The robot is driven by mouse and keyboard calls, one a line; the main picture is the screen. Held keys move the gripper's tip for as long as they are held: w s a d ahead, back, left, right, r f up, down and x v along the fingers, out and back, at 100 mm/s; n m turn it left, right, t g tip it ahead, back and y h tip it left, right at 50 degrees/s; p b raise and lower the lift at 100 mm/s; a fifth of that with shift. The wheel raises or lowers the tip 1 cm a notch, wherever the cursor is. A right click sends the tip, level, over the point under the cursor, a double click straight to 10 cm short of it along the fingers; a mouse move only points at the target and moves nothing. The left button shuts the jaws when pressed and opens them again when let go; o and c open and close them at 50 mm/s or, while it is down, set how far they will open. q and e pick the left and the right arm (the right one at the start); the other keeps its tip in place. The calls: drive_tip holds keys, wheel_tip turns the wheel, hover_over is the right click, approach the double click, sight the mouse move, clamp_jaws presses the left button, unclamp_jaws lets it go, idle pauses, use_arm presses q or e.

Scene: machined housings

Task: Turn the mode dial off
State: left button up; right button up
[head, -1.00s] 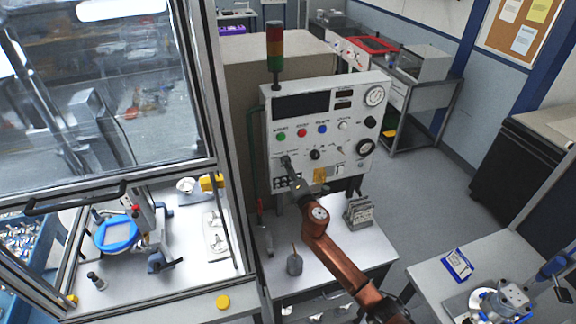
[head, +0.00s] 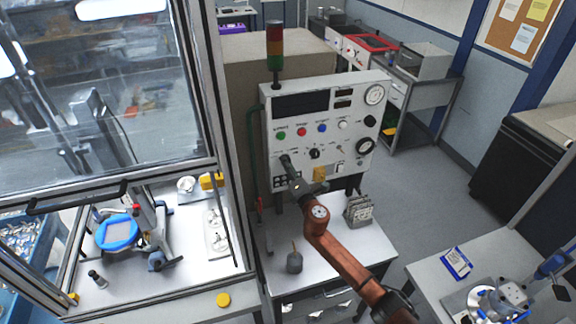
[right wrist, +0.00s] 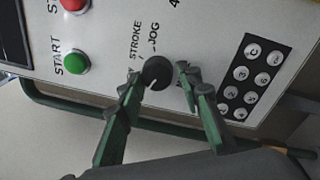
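The mode dial (right wrist: 157,72) is a round black knob on the pale panel, beside the printed words STROKE and JOG in the right wrist view. A white pointer line on it points to the lower left there. My right gripper (right wrist: 159,73) is open, with its two green fingers on either side of the dial. A narrow gap shows between the fingertips and the knob, and how deep they reach is hard to tell. In the head view my right gripper (head: 286,161) is at the panel's left part and covers the dial. My left gripper is not in view.
The control panel (head: 315,103) carries a green START button (right wrist: 76,63), a keypad (right wrist: 253,78) and another black knob (head: 314,154) near the gripper. A grey block (head: 358,210) and a small pot (head: 294,263) stand on the white table below.

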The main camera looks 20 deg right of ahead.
drive_tip(key=shift+o, duration=1.4)
drive_tip(key=shift+r, duration=0.1)
drive_tip(key=s+d, duration=0.1)
drive_tip(key=s, duration=1.1)
drive_tip(key=shift+f, duration=0.4)
drive_tip(key=shift+d, duration=0.1)
